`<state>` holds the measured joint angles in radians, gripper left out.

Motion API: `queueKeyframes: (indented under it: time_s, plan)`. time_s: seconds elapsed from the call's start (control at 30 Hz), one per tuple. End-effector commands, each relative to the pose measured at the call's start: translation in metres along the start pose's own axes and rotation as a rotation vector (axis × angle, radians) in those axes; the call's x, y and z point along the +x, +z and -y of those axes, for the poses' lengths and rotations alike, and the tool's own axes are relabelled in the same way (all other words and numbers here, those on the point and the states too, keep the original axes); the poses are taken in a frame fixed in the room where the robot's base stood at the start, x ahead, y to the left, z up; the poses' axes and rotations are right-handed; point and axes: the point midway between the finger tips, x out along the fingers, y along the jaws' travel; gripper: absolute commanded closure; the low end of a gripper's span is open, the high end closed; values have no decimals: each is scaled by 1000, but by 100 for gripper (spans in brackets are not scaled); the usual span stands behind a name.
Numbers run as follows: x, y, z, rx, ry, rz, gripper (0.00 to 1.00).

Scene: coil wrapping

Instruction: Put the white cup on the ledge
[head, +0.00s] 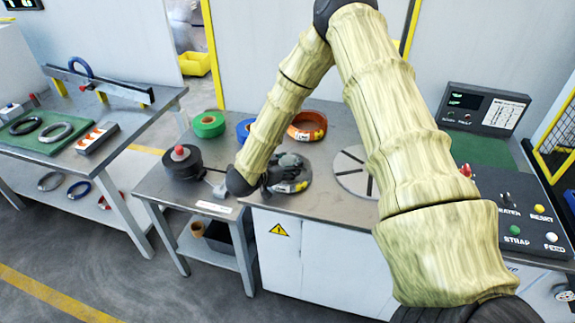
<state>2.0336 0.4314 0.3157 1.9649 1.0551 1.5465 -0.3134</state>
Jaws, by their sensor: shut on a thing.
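I see no white cup in the head view, and no part of the scene is clearly marked as the ledge. The jaws appear shut on this coil, but the fingers are small and dark, and the exact contact is hard to see. My forearm hides part of the table behind the gripper.
A green roll (208,124), a dark spool (182,162) and an orange coil (307,126) stand around the gripper. A slotted disc (354,172) lies to its right. A button panel (520,222) is at the right. A side table (75,150) is at the left.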

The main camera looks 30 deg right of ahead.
Motion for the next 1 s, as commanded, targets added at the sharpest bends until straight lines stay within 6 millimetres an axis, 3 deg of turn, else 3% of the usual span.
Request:
queueKeyframes:
  time_s: [0.1, 0.13, 0.23, 0.67, 1.0]
  plan:
    - [1, 3, 0, 0, 0, 0, 71]
    - [1, 2, 0, 0, 0, 0, 44]
    - [1, 2, 0, 0, 0, 0, 26]
    - [-2, 0, 0, 0, -1, 0, 26]
    - [-54, 2, 1, -1, -3, -1, 26]
